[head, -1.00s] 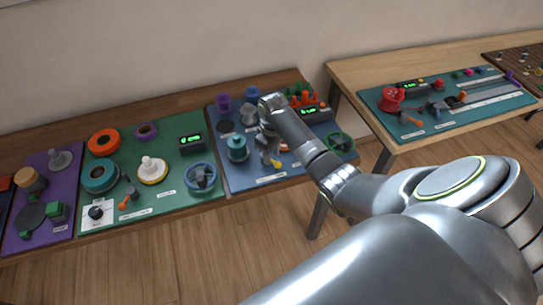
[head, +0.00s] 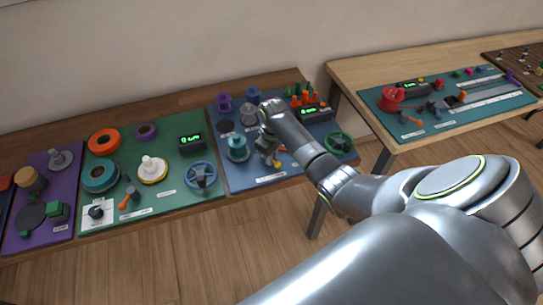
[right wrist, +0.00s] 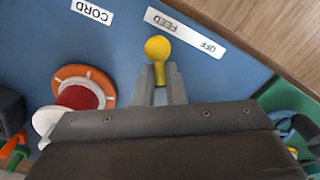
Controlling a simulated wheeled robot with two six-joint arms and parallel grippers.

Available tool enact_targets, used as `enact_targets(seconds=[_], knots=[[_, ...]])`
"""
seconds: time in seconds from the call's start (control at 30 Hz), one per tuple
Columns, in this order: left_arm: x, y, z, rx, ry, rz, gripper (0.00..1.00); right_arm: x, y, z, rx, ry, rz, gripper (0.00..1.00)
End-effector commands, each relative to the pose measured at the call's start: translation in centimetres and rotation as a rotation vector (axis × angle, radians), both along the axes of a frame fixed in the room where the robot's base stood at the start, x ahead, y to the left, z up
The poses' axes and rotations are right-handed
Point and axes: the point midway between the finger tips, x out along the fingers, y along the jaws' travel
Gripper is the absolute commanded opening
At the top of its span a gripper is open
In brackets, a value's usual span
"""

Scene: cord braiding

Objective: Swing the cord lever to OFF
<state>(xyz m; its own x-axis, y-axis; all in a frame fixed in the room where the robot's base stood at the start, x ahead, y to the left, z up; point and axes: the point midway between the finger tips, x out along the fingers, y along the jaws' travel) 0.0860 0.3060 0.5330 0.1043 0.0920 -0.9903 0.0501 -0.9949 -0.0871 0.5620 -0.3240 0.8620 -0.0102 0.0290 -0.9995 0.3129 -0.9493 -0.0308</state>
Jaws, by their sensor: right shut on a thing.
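The cord lever has a yellow ball knob (right wrist: 157,48), which also shows in the head view (head: 277,165) near the front of the blue board (head: 240,180). My right gripper (right wrist: 160,85) is shut on the lever's yellow stem just behind the knob. In the head view, my right gripper (head: 268,153) reaches down to the board from the right. A white label reading FEED and OFF (right wrist: 185,33) lies beside the knob, and the knob is nearer its FEED end. The lever's pivot is hidden. My left gripper is out of view.
A red spool with orange and white flanges (right wrist: 75,98) is close beside the gripper. A CORD label (right wrist: 92,11) lies beyond it. The board's front edge is close.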

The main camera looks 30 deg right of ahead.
Motion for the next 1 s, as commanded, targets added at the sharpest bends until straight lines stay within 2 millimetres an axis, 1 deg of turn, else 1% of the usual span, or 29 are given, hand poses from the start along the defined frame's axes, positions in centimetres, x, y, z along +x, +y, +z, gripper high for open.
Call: enact_targets(seconds=[0.17,0.37,0.7,1.0], knots=[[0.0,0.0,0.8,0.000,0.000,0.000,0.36,0.0,0.1,0.3,0.000,0.001,-0.042,0.00],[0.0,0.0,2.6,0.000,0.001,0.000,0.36,-0.1,0.5,0.5,0.002,0.001,-0.157,0.00],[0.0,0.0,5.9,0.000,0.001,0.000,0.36,-0.1,1.3,0.5,0.000,0.001,-0.466,0.00],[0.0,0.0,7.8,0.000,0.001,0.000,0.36,0.1,2.0,0.4,0.000,0.000,-0.746,0.00]])
